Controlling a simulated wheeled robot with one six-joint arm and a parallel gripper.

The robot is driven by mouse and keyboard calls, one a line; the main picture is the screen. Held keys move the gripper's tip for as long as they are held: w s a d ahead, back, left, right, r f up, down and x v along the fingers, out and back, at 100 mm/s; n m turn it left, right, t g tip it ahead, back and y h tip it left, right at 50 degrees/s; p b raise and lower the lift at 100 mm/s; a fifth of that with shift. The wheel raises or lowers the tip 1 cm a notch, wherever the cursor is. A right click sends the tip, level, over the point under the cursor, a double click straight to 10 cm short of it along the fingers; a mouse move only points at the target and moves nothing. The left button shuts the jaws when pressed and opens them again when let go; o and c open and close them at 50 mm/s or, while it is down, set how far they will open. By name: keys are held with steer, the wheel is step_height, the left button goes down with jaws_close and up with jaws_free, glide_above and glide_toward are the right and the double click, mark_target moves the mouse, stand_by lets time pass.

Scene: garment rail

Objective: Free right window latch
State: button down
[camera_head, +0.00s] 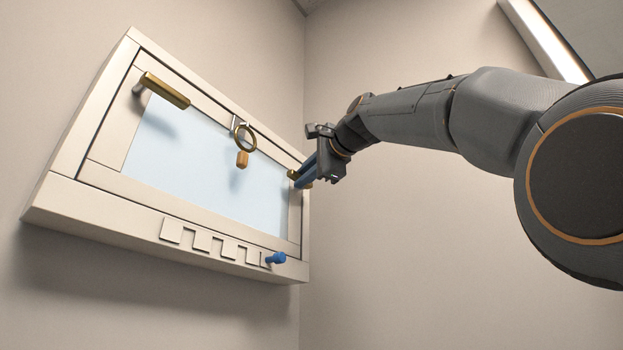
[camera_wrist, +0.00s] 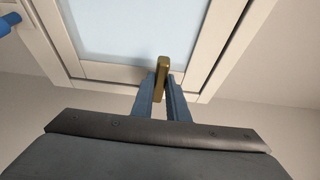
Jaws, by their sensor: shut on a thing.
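The window (camera_head: 200,160) is a pale framed panel with a light blue pane, tilted on the wall. The right latch (camera_head: 291,174) is a brass handle at the right side of the frame, mostly hidden behind my gripper (camera_head: 305,177). In the wrist view the right latch (camera_wrist: 162,75) is a brass bar standing between the two blue fingers of my gripper (camera_wrist: 163,88), which are shut on it. The left latch (camera_head: 166,91) is a brass bar at the upper left of the frame, apart from my gripper.
A blue knob (camera_head: 276,258) sticks out at the lower right, beside a notched slot (camera_head: 210,242). The bare wall right of the window is clear.

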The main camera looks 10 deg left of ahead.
steer(key=c, duration=1.7)
jaws_free()
steer(key=shift+s, duration=0.1)
steer(key=b+v, duration=0.3)
steer(key=v, duration=0.4)
steer(key=shift+s+d+b, duration=0.25)
steer(key=shift+d+b, duration=0.05)
steer(key=shift+a, duration=0.1)
